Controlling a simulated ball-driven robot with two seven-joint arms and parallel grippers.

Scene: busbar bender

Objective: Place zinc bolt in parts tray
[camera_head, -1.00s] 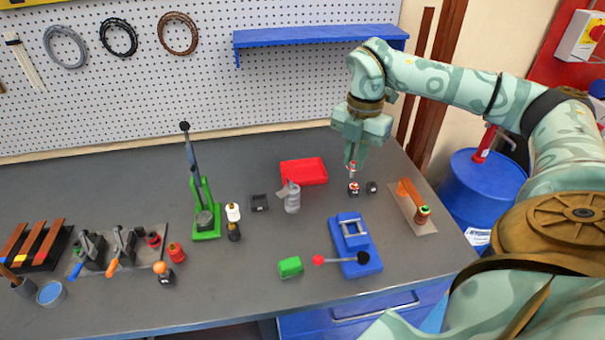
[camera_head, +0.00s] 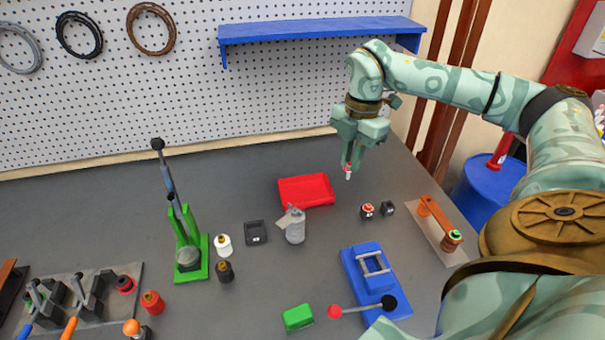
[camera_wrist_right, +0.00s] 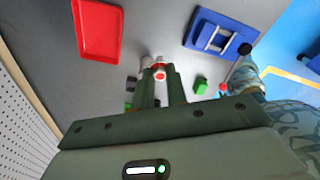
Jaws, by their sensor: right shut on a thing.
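My right gripper (camera_head: 347,163) is shut on a small silver and red piece, which looks like the zinc bolt (camera_head: 348,174). It hangs upright below the fingertips, above the table. In the right wrist view the bolt (camera_wrist_right: 159,72) shows its red part and a pale part between the fingers. The parts tray (camera_head: 306,191) is red, shallow and looks empty; it lies left of the gripper in the head view. The tray also shows at the upper left of the right wrist view (camera_wrist_right: 98,32). My left gripper is not in view.
A blue bender (camera_head: 375,273) and a green block (camera_head: 298,317) are nearer. A blue shelf (camera_head: 320,29) hangs behind.

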